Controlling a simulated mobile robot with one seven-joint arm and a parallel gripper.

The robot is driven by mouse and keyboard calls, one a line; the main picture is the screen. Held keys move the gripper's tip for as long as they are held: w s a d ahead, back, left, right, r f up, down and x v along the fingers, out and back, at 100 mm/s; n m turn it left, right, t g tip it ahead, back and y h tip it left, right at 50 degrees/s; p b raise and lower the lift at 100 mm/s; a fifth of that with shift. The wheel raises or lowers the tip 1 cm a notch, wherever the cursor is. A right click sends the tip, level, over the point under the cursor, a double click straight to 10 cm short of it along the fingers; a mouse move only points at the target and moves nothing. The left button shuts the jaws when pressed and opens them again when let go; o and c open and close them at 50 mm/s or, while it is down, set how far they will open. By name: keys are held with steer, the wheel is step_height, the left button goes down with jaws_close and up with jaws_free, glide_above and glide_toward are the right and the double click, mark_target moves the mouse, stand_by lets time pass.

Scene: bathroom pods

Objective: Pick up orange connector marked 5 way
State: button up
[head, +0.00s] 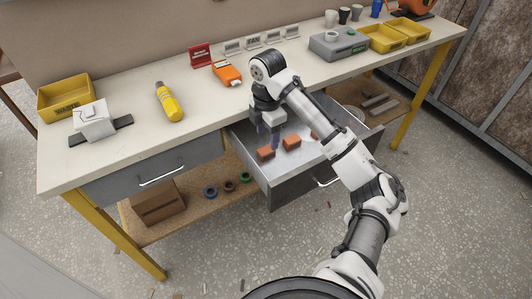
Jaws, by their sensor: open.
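An open drawer (290,190) sticks out from under the workbench. Inside it lie a few orange-brown blocks. One block (265,154) is at the left, one (291,142) is in the middle, and a third (314,134) is partly hidden behind my arm. Any markings on them are too small to read, so I cannot tell which is the 5 way connector. My gripper (267,137) points down over the left part of the drawer, with its fingers open and empty. Its fingertips are near the left and middle blocks; I cannot tell their exact height above them.
On the workbench are an orange device (227,74), a yellow bottle (169,102), a yellow waste bin (66,97) and a grey box (338,44). A closed drawer (155,170) is at left. The drawer walls surround the blocks.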

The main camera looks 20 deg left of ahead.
mark_target(266, 150)
steer(key=shift+s+a+f, duration=0.1)
steer(key=shift+f, duration=1.25)
steer(key=shift+s+a+f, duration=0.1)
steer(key=shift+f, duration=1.25)
steer(key=shift+c, duration=0.2)
steer(key=c, duration=1)
steer(key=shift+r, duration=0.15)
